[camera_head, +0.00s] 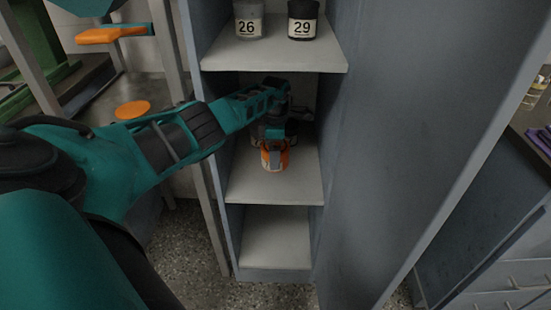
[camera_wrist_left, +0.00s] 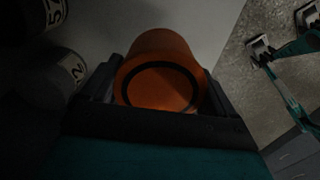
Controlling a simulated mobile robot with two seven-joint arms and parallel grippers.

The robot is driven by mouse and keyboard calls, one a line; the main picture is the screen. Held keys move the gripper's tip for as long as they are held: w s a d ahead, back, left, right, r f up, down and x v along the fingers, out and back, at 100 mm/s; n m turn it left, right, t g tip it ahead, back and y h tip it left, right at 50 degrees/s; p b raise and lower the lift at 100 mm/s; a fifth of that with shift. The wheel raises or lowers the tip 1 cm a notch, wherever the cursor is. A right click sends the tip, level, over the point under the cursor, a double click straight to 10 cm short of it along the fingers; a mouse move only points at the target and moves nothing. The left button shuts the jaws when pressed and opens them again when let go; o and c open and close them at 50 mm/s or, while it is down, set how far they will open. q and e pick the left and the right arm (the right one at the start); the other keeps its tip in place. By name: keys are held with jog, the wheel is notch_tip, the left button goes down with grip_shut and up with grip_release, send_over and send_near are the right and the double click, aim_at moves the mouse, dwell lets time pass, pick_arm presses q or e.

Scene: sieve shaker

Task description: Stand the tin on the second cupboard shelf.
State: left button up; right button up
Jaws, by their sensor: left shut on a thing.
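The orange tin (camera_head: 267,158) is in the cupboard at the middle of the three shelves in the head view, over its front part. My left gripper (camera_head: 275,138) reaches in from the left and is shut on the tin. In the left wrist view the tin (camera_wrist_left: 158,85) shows its round orange end with a dark ring, held between the fingers (camera_wrist_left: 155,100). I cannot tell whether its base touches the shelf (camera_head: 270,185). The arm and gripper hide much of the space behind the tin.
Jars marked 26 (camera_head: 248,20) and 29 (camera_head: 302,20) stand on the shelf above (camera_head: 275,56). Dark labelled jars (camera_wrist_left: 60,75) stand beside the tin in the left wrist view. The lowest shelf (camera_head: 275,240) looks empty. The cupboard's tall side panel (camera_head: 375,150) borders the right.

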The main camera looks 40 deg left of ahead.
pick_arm(q)
jog(key=shift+w+f, duration=0.1)
jog(key=shift+f, duration=0.2)
notch_tip(320, 180, down, 4)
jog(key=shift+r+b, duration=0.15)
jog(key=shift+b, duration=1.05)
jog(key=shift+w+a, duration=0.1)
jog(key=shift+w, duration=0.05)
jog(key=o, duration=0.8)
jog(key=shift+o, duration=0.4)
pick_arm(e)
jog(key=shift+w+a+f+y, duration=0.3)
jog(key=shift+a+f, duration=0.15)
jog(key=shift+f, duration=0.1)
jog(key=shift+s, duration=0.1)
jog(key=shift+f, duration=0.1)
